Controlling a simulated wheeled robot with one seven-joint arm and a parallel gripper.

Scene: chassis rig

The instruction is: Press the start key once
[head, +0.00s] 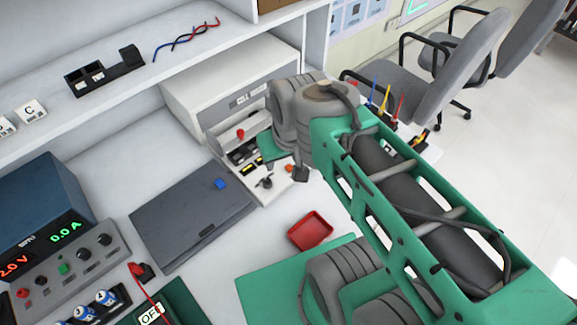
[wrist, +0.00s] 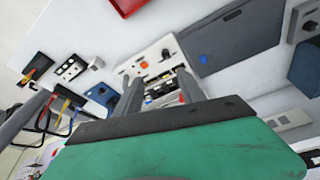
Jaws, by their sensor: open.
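No label reading start is legible, so I cannot tell for certain which control is the start key. The white rig front (head: 270,192) carries an orange button (head: 289,169) and a dark knob (head: 266,182). In the wrist view the orange button (wrist: 144,65) and the dark knob (wrist: 166,54) show just beyond my fingertips. My gripper (wrist: 159,78) is open and empty, its fingers apart over the rig's slotted front section. In the head view my arm and wrist hide part of the rig, and the fingertips are mostly covered.
A dark flat panel (head: 185,222) with a small blue block (head: 220,184) lies left of the rig. A red tray (head: 310,231) stands in front. A blue power supply (head: 45,215) is at the left. Coloured-handled tools (head: 385,98) stand to the right. A shelf (head: 140,62) overhangs the back.

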